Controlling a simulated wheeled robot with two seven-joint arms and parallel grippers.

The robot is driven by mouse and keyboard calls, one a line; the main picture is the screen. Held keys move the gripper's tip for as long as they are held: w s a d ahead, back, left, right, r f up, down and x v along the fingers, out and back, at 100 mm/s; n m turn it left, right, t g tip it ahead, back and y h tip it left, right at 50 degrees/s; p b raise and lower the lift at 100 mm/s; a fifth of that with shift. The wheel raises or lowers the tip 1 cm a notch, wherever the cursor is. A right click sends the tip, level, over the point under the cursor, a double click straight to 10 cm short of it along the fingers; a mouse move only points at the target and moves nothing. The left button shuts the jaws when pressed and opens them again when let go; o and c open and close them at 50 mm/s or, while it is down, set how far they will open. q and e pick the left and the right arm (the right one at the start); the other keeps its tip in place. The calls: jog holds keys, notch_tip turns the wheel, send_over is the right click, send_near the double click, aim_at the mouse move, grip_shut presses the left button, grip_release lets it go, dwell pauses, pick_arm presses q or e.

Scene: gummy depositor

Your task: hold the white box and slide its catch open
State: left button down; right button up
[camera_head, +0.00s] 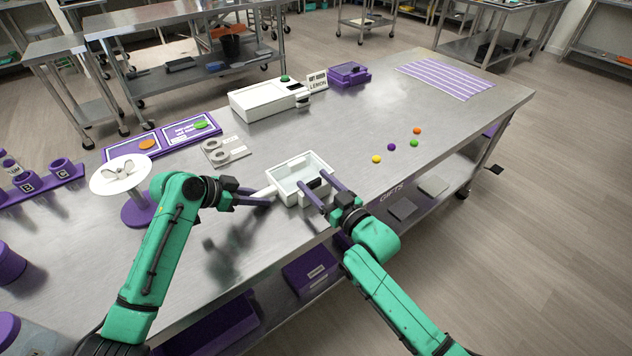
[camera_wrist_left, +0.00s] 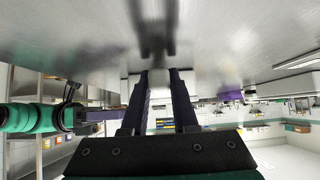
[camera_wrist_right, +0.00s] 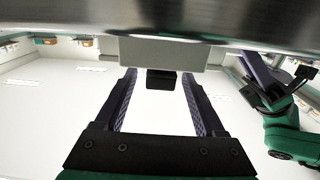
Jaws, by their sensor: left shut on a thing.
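The white box (camera_head: 285,168), an open-topped tray, sits near the front edge of the steel table, with a white handle (camera_head: 259,194) at its left. My left gripper (camera_head: 270,199) is shut on this handle; in the left wrist view its fingers (camera_wrist_left: 160,82) stand close together. The black catch (camera_head: 314,183) is on the front side of the box. My right gripper (camera_head: 318,186) is open around it, and in the right wrist view the catch (camera_wrist_right: 161,79) shows between the fingers, apart from both, below the box's pale front wall (camera_wrist_right: 160,52).
A white machine (camera_head: 262,102) with a green button stands behind the box. Colored balls (camera_head: 391,147) lie to the right. A white dish on a purple stand (camera_head: 138,208) is beside my left arm. The table's right part is mostly clear.

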pick_arm(q)
jog(key=c, duration=0.6)
grip_release()
pick_arm(e)
jog(key=v, duration=1.2)
